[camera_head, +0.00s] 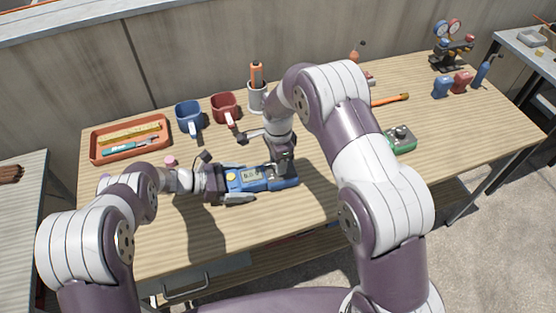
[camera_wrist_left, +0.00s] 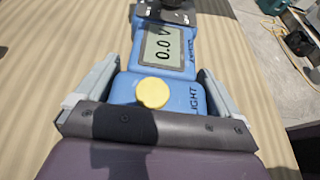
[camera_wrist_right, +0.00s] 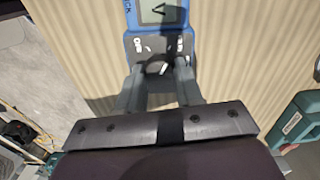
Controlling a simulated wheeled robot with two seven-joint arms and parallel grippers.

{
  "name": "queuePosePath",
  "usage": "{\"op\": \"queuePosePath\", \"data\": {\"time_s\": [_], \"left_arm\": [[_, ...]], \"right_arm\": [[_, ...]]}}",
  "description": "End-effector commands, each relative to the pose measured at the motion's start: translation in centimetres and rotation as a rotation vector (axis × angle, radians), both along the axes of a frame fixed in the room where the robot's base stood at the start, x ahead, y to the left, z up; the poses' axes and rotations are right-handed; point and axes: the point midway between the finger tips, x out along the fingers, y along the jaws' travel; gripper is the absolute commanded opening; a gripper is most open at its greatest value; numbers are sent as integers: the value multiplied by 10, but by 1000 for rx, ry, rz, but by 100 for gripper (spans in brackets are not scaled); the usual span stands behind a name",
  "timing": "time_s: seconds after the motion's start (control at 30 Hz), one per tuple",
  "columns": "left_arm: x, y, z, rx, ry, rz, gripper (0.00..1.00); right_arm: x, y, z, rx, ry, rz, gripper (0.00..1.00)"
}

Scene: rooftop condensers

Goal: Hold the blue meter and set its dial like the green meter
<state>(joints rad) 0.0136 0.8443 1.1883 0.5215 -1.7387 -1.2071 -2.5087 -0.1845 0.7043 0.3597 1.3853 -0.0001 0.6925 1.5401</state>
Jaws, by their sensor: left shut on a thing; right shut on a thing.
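The blue meter (camera_head: 247,174) lies face up at the front middle of the bench. My left gripper (camera_head: 226,183) is shut on the body at its left end, with a finger on each side. In the left wrist view the meter's screen (camera_wrist_left: 165,46) reads 0.0 V, above a round yellow button (camera_wrist_left: 153,93). My right gripper (camera_head: 283,168) points down at the meter's right end.
Behind the blue meter stand a blue mug (camera_head: 188,117), a red mug (camera_head: 224,104) and a white holder (camera_head: 257,99). An orange tray (camera_head: 94,152) with tools is at the back left. Gauges (camera_head: 448,50) stand at the back right. The bench's right front is clear.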

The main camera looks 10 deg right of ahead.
Motion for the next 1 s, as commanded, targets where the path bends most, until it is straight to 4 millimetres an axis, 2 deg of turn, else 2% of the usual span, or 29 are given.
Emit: {"op": "queuePosePath", "data": {"time_s": [0.17,0.2,0.27,0.53,0.63,1.0], "left_arm": [[0,0,0,0,0,1,46],[0,0,0,0,0,1,46],[0,0,0,0,0,0,46],[0,0,0,0,0,0,46],[0,0,0,0,0,0,46],[0,0,0,-1,0,0,46]], "right_arm": [[0,0,1,0,-1,1,5],[0,0,1,0,-1,1,45],[0,0,1,0,-1,1,61],[0,0,1,0,-1,2,61],[1,0,11,1,-3,2,61],[1,0,100,1,-4,1,61]]}}
